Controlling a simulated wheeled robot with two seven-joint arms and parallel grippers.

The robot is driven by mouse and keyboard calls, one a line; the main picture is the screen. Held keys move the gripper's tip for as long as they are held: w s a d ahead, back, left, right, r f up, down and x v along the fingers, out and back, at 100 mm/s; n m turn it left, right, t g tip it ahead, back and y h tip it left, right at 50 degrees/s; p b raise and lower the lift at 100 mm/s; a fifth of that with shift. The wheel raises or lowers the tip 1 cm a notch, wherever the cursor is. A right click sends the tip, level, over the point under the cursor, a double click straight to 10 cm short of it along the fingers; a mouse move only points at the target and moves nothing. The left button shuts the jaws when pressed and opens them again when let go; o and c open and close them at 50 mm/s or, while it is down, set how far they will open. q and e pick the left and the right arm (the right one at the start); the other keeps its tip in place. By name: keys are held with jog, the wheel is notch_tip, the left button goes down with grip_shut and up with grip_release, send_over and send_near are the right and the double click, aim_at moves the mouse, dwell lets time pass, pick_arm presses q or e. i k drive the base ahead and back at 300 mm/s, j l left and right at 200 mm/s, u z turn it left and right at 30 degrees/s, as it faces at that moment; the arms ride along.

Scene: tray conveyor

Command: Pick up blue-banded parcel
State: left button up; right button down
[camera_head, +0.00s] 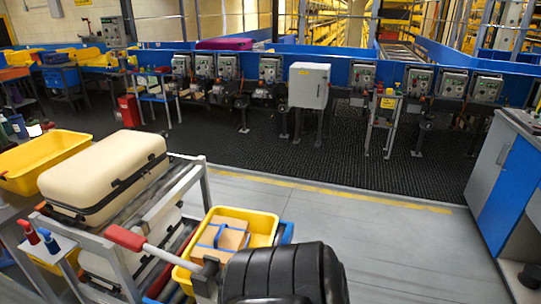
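A light-brown parcel with blue bands (231,239) lies in a yellow tray (266,219) at the bottom centre. More brown cardboard shows beside it, and I cannot tell whether it is one parcel or more. The near part of the tray is hidden by a black ribbed, rounded thing (285,272) that looks like a hard case. Neither of my grippers can be made out in this view.
A cream suitcase (105,172) lies on a metal rack left of the tray. A red-ended grey bar (125,238) reaches towards the tray. Another yellow tray (45,158) is farther left. Grey floor (340,215) is clear beyond; a grey-blue cabinet (502,180) stands right.

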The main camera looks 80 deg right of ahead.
aim_at(222, 238)
jog(key=z, duration=2.2)
jog(key=i+l+u, duration=0.15)
jog(key=l, duration=0.25)
jog(key=i+l+u, duration=0.1)
jog(key=l, duration=0.35)
jog(key=i+l+u, duration=0.15)
jog(key=l, duration=0.3)
jog(key=i+l+u, duration=0.1)
jog(key=l, duration=0.35)
jog(key=i, duration=0.05)
